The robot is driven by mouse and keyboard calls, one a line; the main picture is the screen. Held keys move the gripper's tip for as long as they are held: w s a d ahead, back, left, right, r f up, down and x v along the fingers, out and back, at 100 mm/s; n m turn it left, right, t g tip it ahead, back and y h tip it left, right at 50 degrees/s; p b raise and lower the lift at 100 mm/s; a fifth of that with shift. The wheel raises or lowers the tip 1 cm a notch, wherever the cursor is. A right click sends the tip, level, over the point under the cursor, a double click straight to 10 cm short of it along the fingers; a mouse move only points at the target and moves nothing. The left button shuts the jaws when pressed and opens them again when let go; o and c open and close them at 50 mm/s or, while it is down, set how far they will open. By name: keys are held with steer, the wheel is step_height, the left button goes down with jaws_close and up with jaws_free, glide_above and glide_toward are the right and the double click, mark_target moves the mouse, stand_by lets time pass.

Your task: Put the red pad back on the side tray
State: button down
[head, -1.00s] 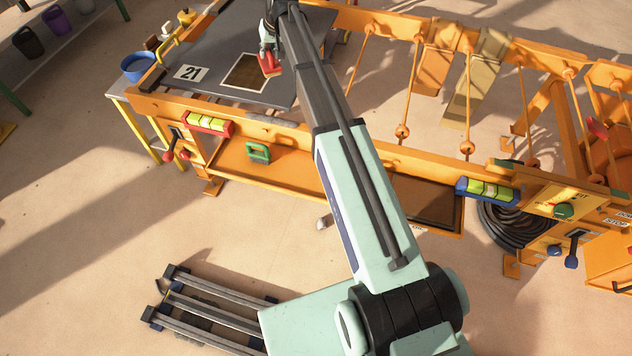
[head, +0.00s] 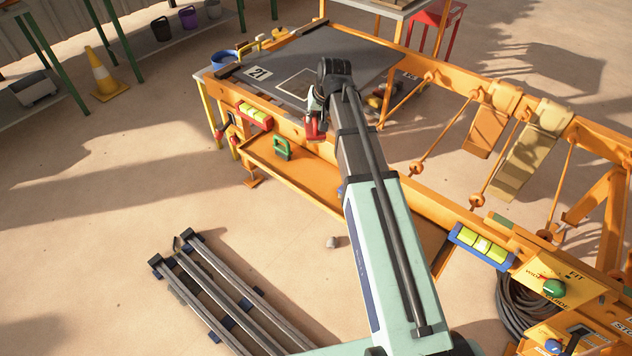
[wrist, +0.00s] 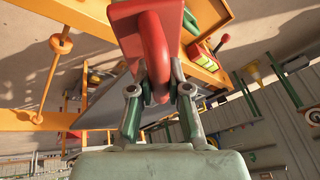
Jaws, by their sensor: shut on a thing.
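My gripper (head: 316,106) is shut on the red pad (head: 313,127), which hangs from it near the orange beam at the near edge of the grey plate. In the wrist view the red pad (wrist: 127,27) has a flat plate and a rounded red handle, and the fingers (wrist: 158,88) close around that handle. The orange side tray (head: 312,178) runs along the near side of the frame, below and nearer than the pad. A green pad with a handle (head: 283,150) sits towards its left end. My arm hides the tray's right part.
The grey plate (head: 355,55) bears a light-outlined square and a "21" label (head: 259,73). A red-framed level (head: 254,115) is fixed on the beam left of the tray. Dark rails (head: 215,290) lie on the floor. The tray is bare right of the green pad.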

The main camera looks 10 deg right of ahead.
step_height(320, 180, down, 20)
steer(key=shift+p, duration=0.5)
steer(key=shift+f, duration=0.15)
steer(key=c, duration=1.1)
jaws_free()
steer(key=v, duration=1.2)
steer(key=shift+a+b, duration=0.1)
steer(key=shift+b, duration=0.25)
